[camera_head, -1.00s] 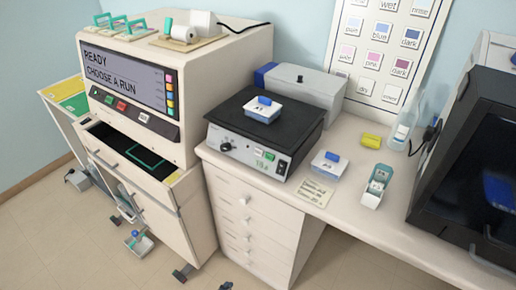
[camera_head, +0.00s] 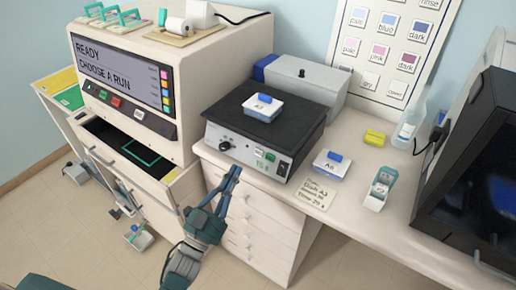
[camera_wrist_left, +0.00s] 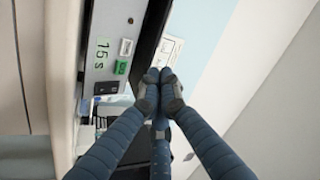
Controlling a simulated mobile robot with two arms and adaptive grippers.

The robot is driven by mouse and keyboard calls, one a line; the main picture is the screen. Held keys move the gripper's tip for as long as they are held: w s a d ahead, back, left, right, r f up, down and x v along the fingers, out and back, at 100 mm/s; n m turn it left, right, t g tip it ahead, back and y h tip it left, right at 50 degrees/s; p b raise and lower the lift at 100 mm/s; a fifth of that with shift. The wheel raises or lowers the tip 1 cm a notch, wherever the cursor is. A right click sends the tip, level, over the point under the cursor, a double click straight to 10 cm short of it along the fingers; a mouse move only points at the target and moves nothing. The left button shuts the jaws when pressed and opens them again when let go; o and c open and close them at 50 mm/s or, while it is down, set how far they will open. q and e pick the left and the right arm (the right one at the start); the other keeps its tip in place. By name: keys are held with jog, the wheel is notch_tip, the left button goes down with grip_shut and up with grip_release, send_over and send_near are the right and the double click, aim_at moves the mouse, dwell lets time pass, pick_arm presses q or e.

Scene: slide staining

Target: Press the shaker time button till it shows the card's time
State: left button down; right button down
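The shaker (camera_head: 265,120) stands on the white counter, a dish labelled A3 (camera_head: 262,107) on its black top. Its front has a knob (camera_head: 224,145), a white button (camera_head: 258,152), a green button (camera_head: 270,156) and a dark switch (camera_head: 282,168). In the left wrist view its display (camera_wrist_left: 101,54) reads 15 s, beside the white (camera_wrist_left: 126,47) and green (camera_wrist_left: 121,67) buttons. The card (camera_head: 314,194) lies right of the shaker; its time is too small to read surely. My left gripper (camera_head: 234,170) is shut and empty, below and apart from the shaker's front; its fingertips (camera_wrist_left: 160,78) meet.
A dish labelled A8 (camera_head: 331,166), a yellow block (camera_head: 374,138), an open teal-white box (camera_head: 380,188) and a bottle (camera_head: 410,128) stand on the counter. A grey box (camera_head: 305,85) is behind the shaker. The staining machine (camera_head: 150,90) stands left, its drawer open.

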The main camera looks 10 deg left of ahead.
aim_at(259, 152)
pick_arm(q)
jog(key=shift+s+r+m+h, duration=0.1)
jog(key=shift+r+m+h, duration=0.25)
jog(key=shift+r, duration=0.9)
jog(key=shift+d+f, duration=0.1)
jog(key=shift+w+d+f+b, duration=0.5)
jog(key=shift+w+b, duration=0.4)
jog(key=shift+w, duration=0.4)
jog(key=shift+w+d+f+b, duration=0.4)
jog(key=shift+w+f+b, duration=0.2)
jog(key=shift+w+b, duration=0.5)
jog(key=shift+w+d+f+b, duration=0.5)
jog(key=shift+w+b, duration=0.25)
jog(key=shift+w, duration=0.7)
jog(key=shift+w+f, duration=0.1)
jog(key=shift+w+d+f+b, duration=0.1)
jog(key=shift+w+b, duration=0.2)
